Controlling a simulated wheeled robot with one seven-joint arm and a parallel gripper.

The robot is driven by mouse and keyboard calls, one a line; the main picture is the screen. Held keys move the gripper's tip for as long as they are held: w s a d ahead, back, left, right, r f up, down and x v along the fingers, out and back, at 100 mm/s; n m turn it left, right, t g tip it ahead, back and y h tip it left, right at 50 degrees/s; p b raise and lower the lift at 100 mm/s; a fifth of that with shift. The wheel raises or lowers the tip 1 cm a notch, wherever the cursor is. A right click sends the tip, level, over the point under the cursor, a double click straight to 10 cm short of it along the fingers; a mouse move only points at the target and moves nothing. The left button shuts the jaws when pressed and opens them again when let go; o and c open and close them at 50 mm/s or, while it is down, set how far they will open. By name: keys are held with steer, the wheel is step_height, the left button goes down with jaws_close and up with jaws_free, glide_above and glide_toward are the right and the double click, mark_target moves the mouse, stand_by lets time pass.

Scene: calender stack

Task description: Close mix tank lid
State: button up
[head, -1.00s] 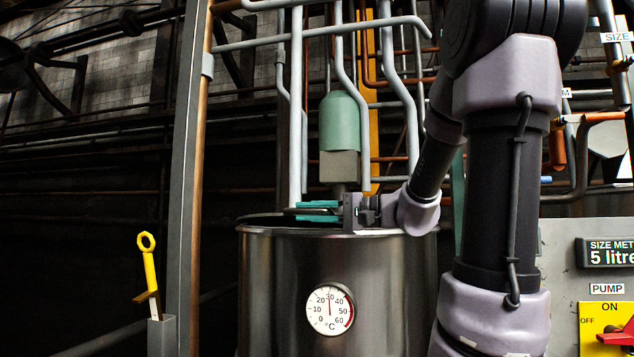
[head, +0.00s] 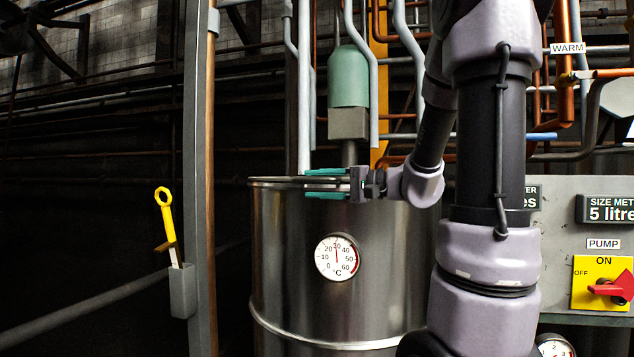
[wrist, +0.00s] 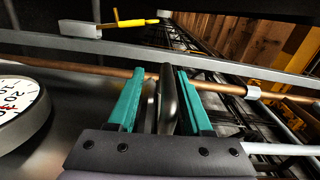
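The mix tank (head: 300,270) is a shiny steel drum with a round dial on its front. In the head view its top rim (head: 270,183) is nearly edge-on, so the lid's position is hard to tell. My gripper (head: 322,184) is at the rim, pointing left, one teal finger above the other. A thin grey bar shows between the fingers. In the wrist view my gripper (wrist: 160,100) has its teal fingers apart on both sides of a dark, rounded bar (wrist: 168,98), possibly the lid's handle. A gap shows on the left finger's side; contact on the right is unclear.
A green cylinder (head: 348,77) and grey pipes hang above and behind the tank. A grey post (head: 198,180) stands to its left, with a yellow-handled tool (head: 166,217) in a holder. A panel with a red pump switch (head: 612,288) is at right.

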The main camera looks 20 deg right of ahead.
steer(key=shift+r, duration=0.1)
steer(key=shift+s+d, duration=0.25)
steer(key=shift+d, duration=0.2)
steer(key=v, duration=0.9)
steer(key=shift+s+d, duration=0.3)
